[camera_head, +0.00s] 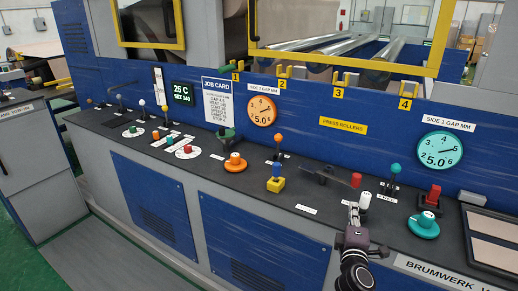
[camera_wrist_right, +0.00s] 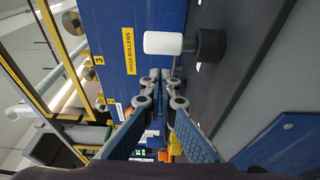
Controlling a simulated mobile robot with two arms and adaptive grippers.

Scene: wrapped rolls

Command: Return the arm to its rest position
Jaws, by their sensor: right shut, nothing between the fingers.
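My right arm comes in from the bottom of the head view, and its gripper (camera_head: 354,208) is over the front part of the dark control panel (camera_head: 310,196). In the right wrist view the gripper's fingertips (camera_wrist_right: 162,78) are together with nothing between them. A white-capped knob (camera_head: 364,201) is just beside the fingertips in the head view. In the wrist view the white knob (camera_wrist_right: 163,43) on its black base is apart from the fingers. My left gripper is not in view.
Near my right gripper are a lever with a red end (camera_head: 356,180), a teal-ball lever (camera_head: 395,169), a teal knob (camera_head: 426,219) and a yellow-and-blue switch (camera_head: 275,184). Two round gauges, orange (camera_head: 261,110) and teal (camera_head: 440,151), are on the blue wall behind. Space above the panel's front edge looks clear.

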